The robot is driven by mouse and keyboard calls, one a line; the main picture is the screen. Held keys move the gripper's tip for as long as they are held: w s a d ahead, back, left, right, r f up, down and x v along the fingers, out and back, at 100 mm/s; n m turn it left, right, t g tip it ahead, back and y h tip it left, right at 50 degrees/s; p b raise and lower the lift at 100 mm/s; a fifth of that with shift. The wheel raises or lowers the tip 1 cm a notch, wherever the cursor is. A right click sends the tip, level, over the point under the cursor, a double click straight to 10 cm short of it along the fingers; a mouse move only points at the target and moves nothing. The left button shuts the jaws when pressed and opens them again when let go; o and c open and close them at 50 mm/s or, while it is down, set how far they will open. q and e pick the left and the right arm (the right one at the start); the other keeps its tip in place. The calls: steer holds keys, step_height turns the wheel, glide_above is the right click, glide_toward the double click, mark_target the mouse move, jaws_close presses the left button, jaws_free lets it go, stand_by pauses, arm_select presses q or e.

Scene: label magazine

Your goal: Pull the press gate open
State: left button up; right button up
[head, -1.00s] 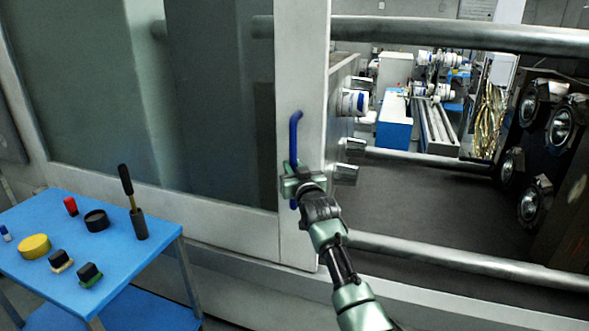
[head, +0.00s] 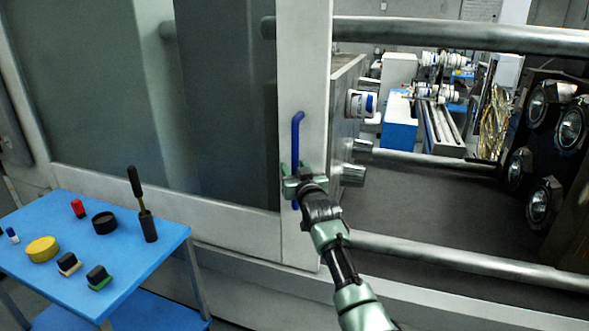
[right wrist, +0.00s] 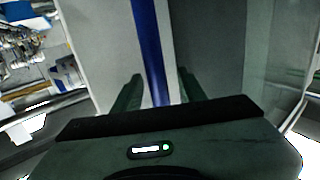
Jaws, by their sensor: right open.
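The press gate (head: 240,232) is a light grey framed panel with a dark window, filling the left and middle of the head view. To its right the press opening shows machinery and bars. A blue upright handle (head: 296,135) is on the gate's right-hand frame post; it also shows in the right wrist view (right wrist: 147,40). My right gripper (head: 297,172) is at the lower part of the handle. In the right wrist view its open fingers (right wrist: 160,90) stand on either side of the blue bar, with gaps visible. My left gripper is not in view.
Round metal bars (head: 450,32) cross the press opening. Dark round fittings (head: 570,128) are at the right.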

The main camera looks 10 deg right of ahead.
steer(key=shift+d, duration=0.1)
steer(key=s+b, duration=0.1)
steer(key=s, duration=0.7)
steer(key=shift+w+d, duration=0.1)
